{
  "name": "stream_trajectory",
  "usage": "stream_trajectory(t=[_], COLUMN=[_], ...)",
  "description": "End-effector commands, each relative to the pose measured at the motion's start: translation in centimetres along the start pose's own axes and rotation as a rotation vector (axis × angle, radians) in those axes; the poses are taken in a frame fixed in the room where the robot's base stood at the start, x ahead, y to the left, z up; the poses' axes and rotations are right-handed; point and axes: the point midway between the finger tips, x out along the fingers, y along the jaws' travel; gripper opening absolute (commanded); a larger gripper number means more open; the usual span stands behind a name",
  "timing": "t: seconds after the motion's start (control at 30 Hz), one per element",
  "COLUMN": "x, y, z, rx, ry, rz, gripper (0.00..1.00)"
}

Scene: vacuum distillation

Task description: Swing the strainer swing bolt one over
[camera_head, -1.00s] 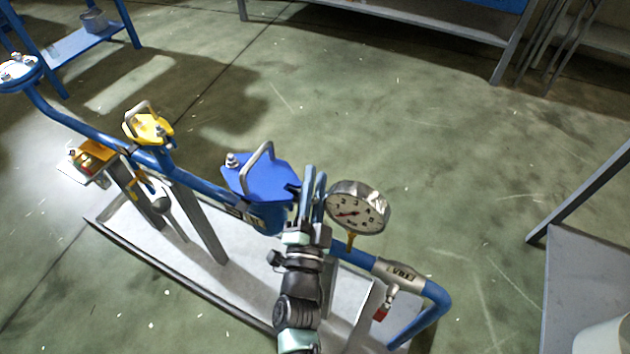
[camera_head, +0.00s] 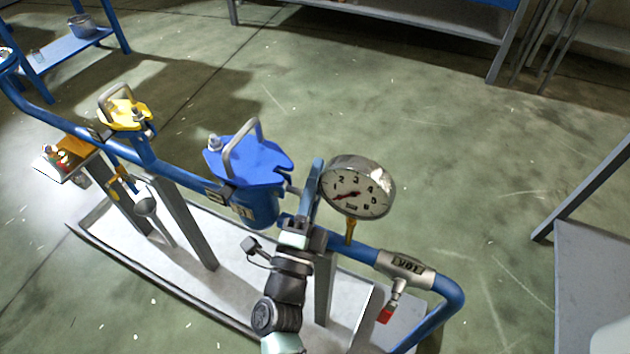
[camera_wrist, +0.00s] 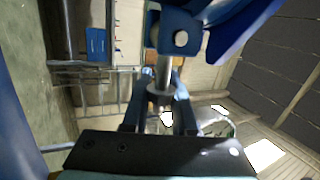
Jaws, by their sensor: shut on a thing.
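The blue strainer body (camera_head: 258,204) carries a blue lid (camera_head: 262,165) with a grey handle (camera_head: 240,143). One swing bolt (camera_head: 215,144) stands upright at the lid's left edge. A second swing bolt (camera_head: 292,189) sticks out sideways at the right of the strainer, toward my gripper (camera_head: 309,190). In the wrist view my gripper (camera_wrist: 160,98) is shut on this bolt's end, and its metal shank (camera_wrist: 163,73) runs up to a blue lug (camera_wrist: 180,40). The fingers hide part of the bolt in the head view.
A pressure gauge (camera_head: 357,187) stands close to the right of my gripper. A grey valve (camera_head: 403,266) with a red-tipped handle sits on the blue pipe beyond it. A yellow-lidded unit (camera_head: 125,113) stands to the left. Open floor lies behind the skid.

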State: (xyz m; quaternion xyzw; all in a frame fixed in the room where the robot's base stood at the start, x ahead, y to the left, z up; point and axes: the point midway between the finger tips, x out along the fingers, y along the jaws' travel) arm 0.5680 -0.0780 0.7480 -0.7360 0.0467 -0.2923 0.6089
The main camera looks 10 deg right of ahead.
Motion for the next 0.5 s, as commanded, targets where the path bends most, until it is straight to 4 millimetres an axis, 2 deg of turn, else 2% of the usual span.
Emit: stream_trajectory(t=[0.5], x=[-0.20], y=[0.43], z=[-0.12], rx=[0.071], ry=[0.031], rz=[-0.007], gripper=[0.00])
